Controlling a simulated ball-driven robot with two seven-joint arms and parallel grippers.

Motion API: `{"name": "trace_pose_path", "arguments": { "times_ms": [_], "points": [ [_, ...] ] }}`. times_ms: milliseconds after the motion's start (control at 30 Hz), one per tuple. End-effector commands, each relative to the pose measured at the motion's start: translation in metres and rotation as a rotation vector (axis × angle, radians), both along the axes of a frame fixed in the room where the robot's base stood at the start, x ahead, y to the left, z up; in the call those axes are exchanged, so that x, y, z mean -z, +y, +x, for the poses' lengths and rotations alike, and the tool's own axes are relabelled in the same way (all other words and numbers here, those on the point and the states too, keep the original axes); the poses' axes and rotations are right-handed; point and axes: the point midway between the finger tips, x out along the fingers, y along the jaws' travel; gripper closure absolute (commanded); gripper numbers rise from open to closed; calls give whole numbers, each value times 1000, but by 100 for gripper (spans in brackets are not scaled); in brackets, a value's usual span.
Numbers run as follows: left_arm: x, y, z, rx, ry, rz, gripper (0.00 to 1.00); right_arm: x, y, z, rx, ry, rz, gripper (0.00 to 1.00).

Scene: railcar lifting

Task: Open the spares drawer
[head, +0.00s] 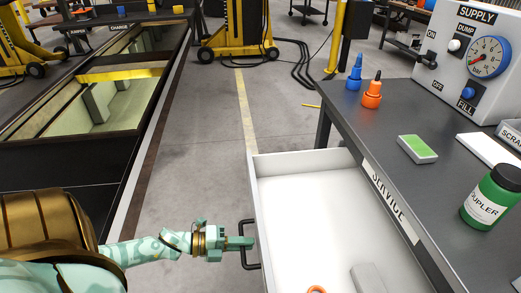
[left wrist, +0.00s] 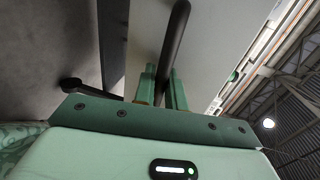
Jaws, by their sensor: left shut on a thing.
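The drawer (head: 300,180) is white inside and stands well out from under the dark service bench (head: 350,120). Its black bar handle (head: 246,257) is on the front face, toward the left. My left gripper (head: 243,243) is shut on this handle. In the left wrist view the handle (left wrist: 177,40) runs up from between the two green fingers (left wrist: 163,88). Inside the drawer are a grey block (head: 368,278) and part of an orange ring-shaped thing (head: 316,289), both cut off by the lower edge. My right gripper is not in view.
On the bench top are a blue bottle (head: 355,73), an orange bottle (head: 372,92), a green-topped block (head: 417,149), a green jar (head: 490,197) and a supply box with a gauge (head: 470,50). An open pit (head: 110,100) lies at left. The floor between is clear.

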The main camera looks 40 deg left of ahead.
Motion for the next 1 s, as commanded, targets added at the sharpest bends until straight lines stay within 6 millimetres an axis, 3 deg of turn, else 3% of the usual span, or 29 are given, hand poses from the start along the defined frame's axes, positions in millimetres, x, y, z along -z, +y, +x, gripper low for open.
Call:
{"name": "trace_pose_path", "arguments": {
  "times_ms": [233, 700, 733, 800, 1000],
  "points": [
    [1, 15, -20, 0, 2, 0, 100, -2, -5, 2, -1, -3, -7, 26],
    [1, 18, -23, 0, 2, 1, 100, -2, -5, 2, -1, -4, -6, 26],
    [1, 18, -23, 0, 2, 1, 85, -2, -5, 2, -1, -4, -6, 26],
    [1, 18, -23, 0, 2, 1, 69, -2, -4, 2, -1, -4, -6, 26],
    [1, 18, -23, 0, 1, 1, 69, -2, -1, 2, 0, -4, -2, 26]
  ]
}}
